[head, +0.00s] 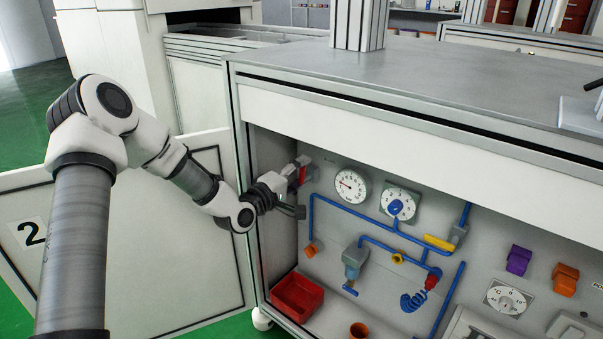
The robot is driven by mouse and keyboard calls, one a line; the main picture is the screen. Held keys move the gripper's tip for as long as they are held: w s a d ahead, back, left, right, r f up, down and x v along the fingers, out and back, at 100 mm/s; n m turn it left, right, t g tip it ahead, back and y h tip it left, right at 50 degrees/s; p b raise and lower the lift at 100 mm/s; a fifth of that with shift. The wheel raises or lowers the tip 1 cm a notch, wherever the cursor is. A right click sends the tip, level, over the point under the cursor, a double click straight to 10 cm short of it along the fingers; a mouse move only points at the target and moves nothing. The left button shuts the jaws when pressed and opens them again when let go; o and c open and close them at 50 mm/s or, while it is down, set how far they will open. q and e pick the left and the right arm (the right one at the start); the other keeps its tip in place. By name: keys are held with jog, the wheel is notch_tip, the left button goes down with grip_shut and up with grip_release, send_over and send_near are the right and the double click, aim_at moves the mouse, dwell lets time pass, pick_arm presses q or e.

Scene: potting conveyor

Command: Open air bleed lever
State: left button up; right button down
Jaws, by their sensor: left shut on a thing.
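My left gripper (298,187) reaches from the left into the open front of the cabinet, near its upper left corner. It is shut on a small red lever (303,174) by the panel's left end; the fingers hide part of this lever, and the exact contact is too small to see. No label shows which part is the air bleed lever. A yellow handle (438,243) sits on the blue piping to the right, and a grey valve with a blue handle (352,263) hangs lower. My right gripper is not in view.
A round gauge (350,186) and a dial with a blue knob (402,204) are right of the gripper. A red bin (297,297) stands below it. The cabinet's top edge overhangs the opening.

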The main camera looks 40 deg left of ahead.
pick_arm(q)
jog(key=shift+a+n, duration=0.2)
jog(key=shift+n, duration=0.6)
jog(key=o, duration=1.2)
jog(key=shift+c, duration=0.2)
jog(key=s, duration=0.7)
jog(key=shift+s+a, duration=0.2)
jog(key=shift+a, duration=0.05)
jog(key=shift+f, duration=0.1)
